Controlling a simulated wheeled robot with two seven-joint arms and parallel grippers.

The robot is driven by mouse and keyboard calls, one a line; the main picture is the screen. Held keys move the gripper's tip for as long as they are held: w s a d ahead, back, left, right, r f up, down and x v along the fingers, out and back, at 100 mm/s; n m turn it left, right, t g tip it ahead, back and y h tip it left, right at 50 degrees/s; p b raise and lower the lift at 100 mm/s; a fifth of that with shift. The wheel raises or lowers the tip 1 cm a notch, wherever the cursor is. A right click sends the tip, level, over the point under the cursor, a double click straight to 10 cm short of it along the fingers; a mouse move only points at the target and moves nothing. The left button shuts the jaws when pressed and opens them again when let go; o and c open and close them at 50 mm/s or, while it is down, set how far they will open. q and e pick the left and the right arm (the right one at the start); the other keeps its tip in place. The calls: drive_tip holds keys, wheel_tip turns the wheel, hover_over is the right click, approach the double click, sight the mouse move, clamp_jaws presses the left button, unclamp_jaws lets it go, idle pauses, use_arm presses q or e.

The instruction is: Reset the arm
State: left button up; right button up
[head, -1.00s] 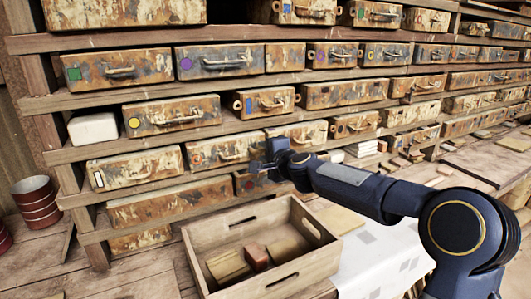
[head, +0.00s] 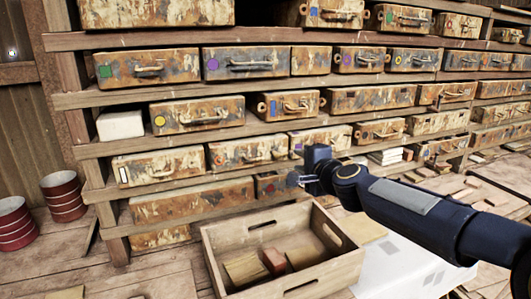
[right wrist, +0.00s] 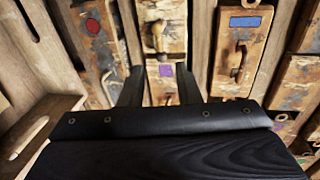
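My right arm comes in from the right in the head view. Its right gripper (head: 294,180) is in front of the lower shelf rows, above the back of a wooden crate (head: 222,262). In the right wrist view the two dark fingers of the right gripper (right wrist: 159,78) stand apart, with nothing held between them. Beyond them are rusty drawers, one with a purple mark (right wrist: 165,71). My left gripper is not in view.
A wooden shelf with several rusty metal drawers (head: 191,63) fills the back. The crate holds several blocks (head: 274,262). Red-brown cans (head: 63,197) stand at the left. A white sheet (head: 400,265) lies right of the crate.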

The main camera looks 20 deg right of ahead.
drive_tip(key=s+a+f+n+g+y, duration=0.2)
drive_tip(key=s+a+f+n, duration=0.15)
drive_tip(key=s, duration=0.45)
drive_tip(key=s+a+f+n+g+y, duration=0.1)
drive_tip(key=s+a+f+n+g, duration=0.15)
drive_tip(key=s+n, duration=0.4)
drive_tip(key=s+f+n+g, duration=0.2)
drive_tip(key=s+f, duration=0.5)
drive_tip(key=s, duration=0.4)
drive_tip(key=s+a+f+n+g, duration=0.1)
drive_tip(key=s+f+n+g, duration=0.2)
drive_tip(key=s+f, duration=0.3)
drive_tip(key=s, duration=0.5)
drive_tip(key=shift+f+g, duration=0.35)
drive_tip(key=shift+f, duration=0.05)
drive_tip(key=shift+a, duration=0.1)
